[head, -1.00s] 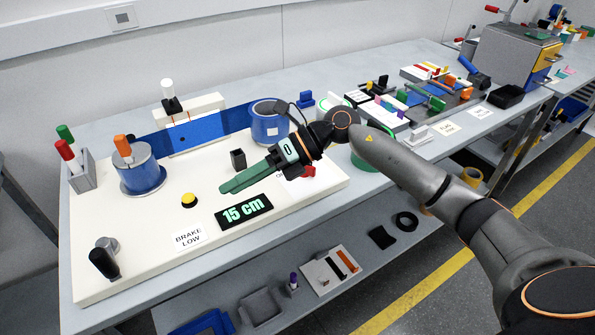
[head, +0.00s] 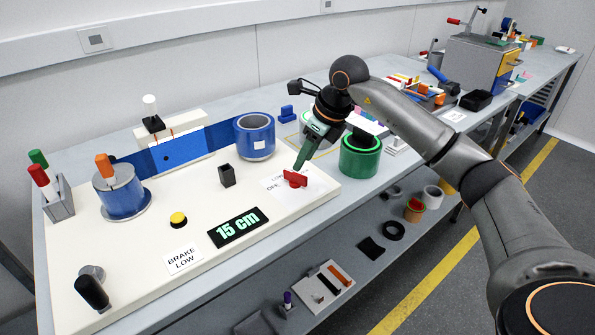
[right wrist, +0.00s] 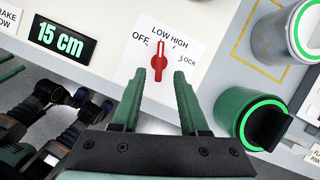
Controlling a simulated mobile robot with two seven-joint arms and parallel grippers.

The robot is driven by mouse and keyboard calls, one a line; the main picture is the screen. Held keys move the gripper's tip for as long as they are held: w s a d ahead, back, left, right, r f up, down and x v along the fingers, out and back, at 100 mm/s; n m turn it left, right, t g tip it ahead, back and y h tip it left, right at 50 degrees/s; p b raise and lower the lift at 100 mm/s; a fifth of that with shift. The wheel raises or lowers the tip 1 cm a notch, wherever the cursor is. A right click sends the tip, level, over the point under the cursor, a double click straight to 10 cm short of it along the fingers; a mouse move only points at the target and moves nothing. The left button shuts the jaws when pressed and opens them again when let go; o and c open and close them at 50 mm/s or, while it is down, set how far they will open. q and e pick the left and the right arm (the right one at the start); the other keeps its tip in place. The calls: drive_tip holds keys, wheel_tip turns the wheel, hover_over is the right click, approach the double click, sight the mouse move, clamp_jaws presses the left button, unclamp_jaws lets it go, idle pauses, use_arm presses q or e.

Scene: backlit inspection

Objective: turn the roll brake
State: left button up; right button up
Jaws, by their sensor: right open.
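The roll brake is a red knob (head: 295,179) on a white label at the right end of the cream panel. In the right wrist view the red knob (right wrist: 158,64) points up toward the LOW and HIGH marks, with OFF to the left and LOCK to the right. My right gripper (head: 299,167) is open and close to the knob. In the wrist view its green fingers (right wrist: 158,82) stand on either side below the knob, with nothing held. I cannot tell whether they touch it. Green and dark parts, seemingly of my left arm, show cut off at the wrist view's left edge.
A display (head: 234,228) reads 15 cm and a sign (head: 184,259) reads BRAKE LOW. A blue roll (head: 255,137) stands behind the knob and a green-rimmed container (head: 360,154) to its right. A yellow button (head: 178,219) and black lever (head: 92,292) are further left.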

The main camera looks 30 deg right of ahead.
sight(296, 173)
drive_tip(key=x, duration=0.5)
drive_tip(key=shift+w+f, duration=0.1)
drive_tip(key=shift+f, duration=0.1)
clamp_jaws()
idle(0.4)
